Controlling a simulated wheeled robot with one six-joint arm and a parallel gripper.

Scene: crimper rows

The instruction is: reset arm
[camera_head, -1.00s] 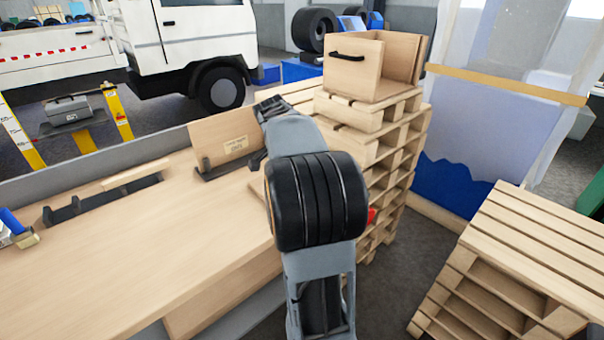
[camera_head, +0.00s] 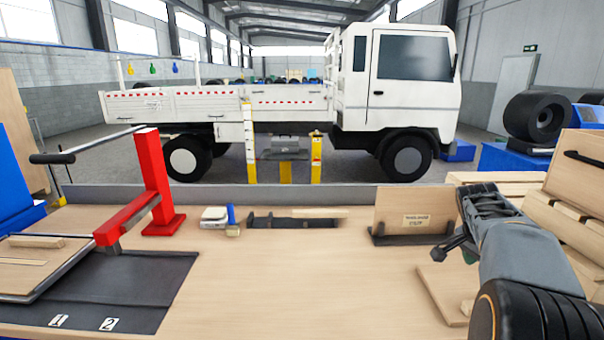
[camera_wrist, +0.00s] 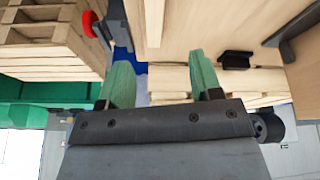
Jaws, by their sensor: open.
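My gripper (camera_wrist: 160,68) shows in the wrist view with two green fingers spread apart. Nothing is held between them. Wooden boards and slats show behind the fingers, with a gap between them and the fingers that I cannot judge. In the head view my arm is at the right edge, beside the wooden workbench (camera_head: 320,285).
A red lever press (camera_head: 153,185) and a dark mat (camera_head: 120,290) with numbers 1 and 2 are on the bench's left. A small white device (camera_head: 214,216), a dark rack (camera_head: 290,221) and a labelled board (camera_head: 415,211) stand along the back. A wooden box (camera_head: 580,180) is at right.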

